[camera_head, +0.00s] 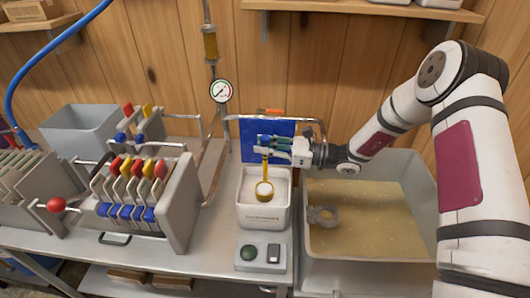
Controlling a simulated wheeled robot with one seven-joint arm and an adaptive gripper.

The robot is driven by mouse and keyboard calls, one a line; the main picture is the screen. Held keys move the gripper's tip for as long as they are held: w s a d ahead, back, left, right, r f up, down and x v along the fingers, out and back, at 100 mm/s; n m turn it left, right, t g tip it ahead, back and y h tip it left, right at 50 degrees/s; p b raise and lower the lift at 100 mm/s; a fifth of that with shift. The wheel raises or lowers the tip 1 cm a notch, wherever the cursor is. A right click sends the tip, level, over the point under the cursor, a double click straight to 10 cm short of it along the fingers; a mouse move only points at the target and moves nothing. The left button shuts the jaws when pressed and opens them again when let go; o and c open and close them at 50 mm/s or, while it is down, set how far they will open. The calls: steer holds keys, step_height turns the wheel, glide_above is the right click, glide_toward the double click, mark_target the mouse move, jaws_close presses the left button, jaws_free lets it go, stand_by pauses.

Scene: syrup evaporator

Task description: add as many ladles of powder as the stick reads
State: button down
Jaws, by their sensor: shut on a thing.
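A white bin (250,217) with dark lettering on its front stands on the bench, left of a large grey vat (370,262) of amber liquid. A yellow ladle (265,170) hangs upright at the bin's mouth. Its round bowl shows pale inside and sits within the bin's outline. I cannot tell whether the bowl touches the powder. My gripper (268,146) reaches in from the right and is shut on the top of the ladle's handle. A grey ring-shaped piece (322,215) is at the left side of the vat's liquid. I cannot make out a measuring stick.
A blue panel (252,130) stands behind the bin. A plate rack with red, yellow and blue tabs (176,220) fills the left. A round gauge (221,90) is on a pipe behind.

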steer(key=shift+r+p, duration=1.25)
steer(key=shift+r, duration=3.4)
